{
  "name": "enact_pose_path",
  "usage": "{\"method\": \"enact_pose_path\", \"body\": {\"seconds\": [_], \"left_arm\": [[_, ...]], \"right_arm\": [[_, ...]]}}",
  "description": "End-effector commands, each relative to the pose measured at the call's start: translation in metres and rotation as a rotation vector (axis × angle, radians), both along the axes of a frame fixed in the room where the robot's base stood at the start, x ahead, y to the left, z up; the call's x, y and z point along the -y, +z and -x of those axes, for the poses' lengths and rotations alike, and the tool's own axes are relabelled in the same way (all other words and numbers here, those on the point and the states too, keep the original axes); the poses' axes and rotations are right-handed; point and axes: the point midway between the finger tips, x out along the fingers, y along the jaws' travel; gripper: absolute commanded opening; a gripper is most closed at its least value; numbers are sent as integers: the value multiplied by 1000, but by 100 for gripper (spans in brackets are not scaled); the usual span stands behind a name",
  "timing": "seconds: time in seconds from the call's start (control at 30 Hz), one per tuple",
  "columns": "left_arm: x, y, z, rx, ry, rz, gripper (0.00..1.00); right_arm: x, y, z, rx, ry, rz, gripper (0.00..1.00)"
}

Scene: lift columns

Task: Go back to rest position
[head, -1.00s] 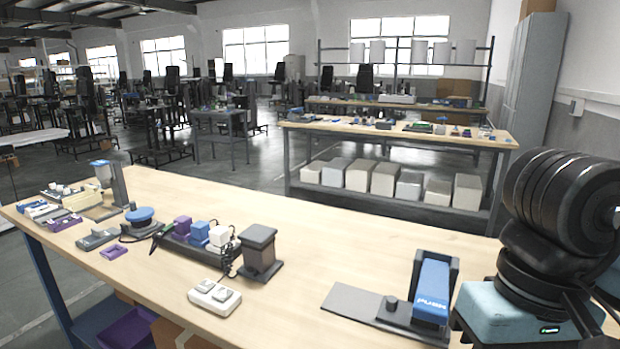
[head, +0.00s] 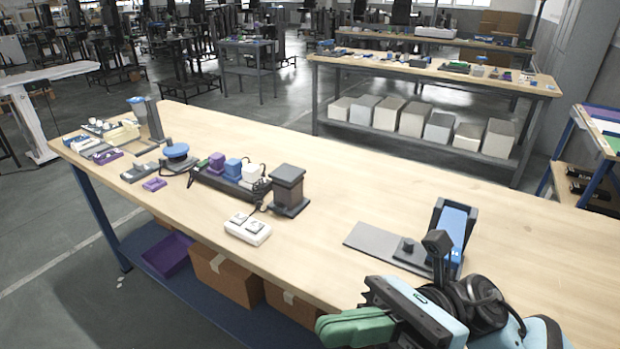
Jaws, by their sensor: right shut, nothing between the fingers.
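My right gripper (head: 352,329) is at the bottom right of the head view, off the near edge of the bench, with its green tip pointing left. It looks shut and empty. My teal and black right arm parts sit beside it and partly cover the bench's near right corner. The wooden workbench (head: 330,225) runs across the view. My left gripper is not in view.
A power strip with purple, blue and white plugs (head: 233,168), a dark post (head: 289,187) and a white switch box (head: 248,229) stand left of centre. Cardboard boxes (head: 222,278) and a purple bin (head: 168,254) are on the lower shelf. The bench's far right is bare.

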Motion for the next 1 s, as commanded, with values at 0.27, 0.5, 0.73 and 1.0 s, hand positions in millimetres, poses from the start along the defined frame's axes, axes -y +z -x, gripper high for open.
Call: {"method": "enact_pose_path", "body": {"seconds": [0.27, 0.5, 0.73, 1.0], "left_arm": [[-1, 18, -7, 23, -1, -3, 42], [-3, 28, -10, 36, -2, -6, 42], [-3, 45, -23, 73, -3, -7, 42], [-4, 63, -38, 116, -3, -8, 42]], "right_arm": [[21, -27, -55, -747, -165, -208, 0], [59, -108, -84, -1394, -290, -412, 0], [103, -221, -61, -2001, -413, -661, 0], [148, -349, 43, -2616, -579, -1034, 0]]}}
